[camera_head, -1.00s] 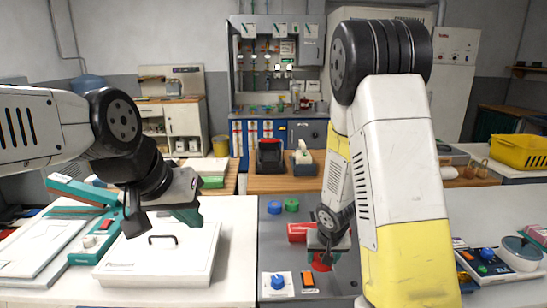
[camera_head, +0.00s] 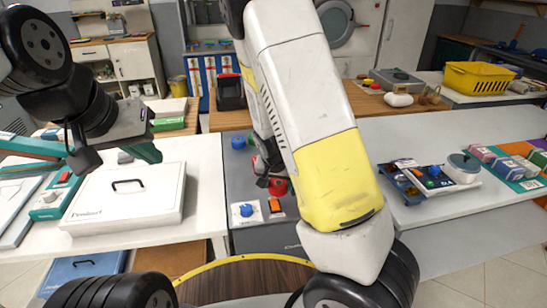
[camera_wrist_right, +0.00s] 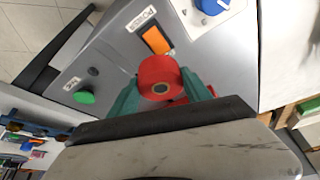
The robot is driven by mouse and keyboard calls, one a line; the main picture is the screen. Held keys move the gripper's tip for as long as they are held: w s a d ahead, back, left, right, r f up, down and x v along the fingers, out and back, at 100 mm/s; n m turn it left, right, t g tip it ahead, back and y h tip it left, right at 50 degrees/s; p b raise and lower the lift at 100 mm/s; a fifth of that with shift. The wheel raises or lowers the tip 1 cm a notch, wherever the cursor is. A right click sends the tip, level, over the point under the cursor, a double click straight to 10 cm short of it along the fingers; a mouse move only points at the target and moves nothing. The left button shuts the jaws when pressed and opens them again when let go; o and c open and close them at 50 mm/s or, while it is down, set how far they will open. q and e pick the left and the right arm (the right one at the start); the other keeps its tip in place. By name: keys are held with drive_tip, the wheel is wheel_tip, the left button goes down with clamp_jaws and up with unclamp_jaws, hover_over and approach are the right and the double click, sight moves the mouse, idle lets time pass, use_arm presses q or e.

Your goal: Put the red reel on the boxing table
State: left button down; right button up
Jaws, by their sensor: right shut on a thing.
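The red reel (camera_head: 278,187) is at the grey console, just behind its orange switch. In the right wrist view the reel (camera_wrist_right: 163,80) sits between the teal fingers of my right gripper (camera_wrist_right: 160,95), which is shut on it. Its round end with the centre hole faces the camera. I cannot tell whether it touches the console top. In the head view my right forearm hides part of the console.

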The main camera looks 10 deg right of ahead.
drive_tip(key=w+d, duration=0.1)
drive_tip(key=w, duration=0.3)
drive_tip(key=w+d, duration=0.1)
drive_tip(key=w, duration=0.3)
drive_tip(key=w+d+f, duration=0.1)
drive_tip(key=w, duration=0.3)
drive_tip(key=shift+w+f, duration=0.1)
drive_tip(key=shift+w, duration=0.1)
drive_tip(key=shift+f, duration=1.75)
drive_tip(key=shift+f, duration=0.15)
drive_tip(key=o, duration=1.3)
drive_tip(key=shift+c, duration=0.2)
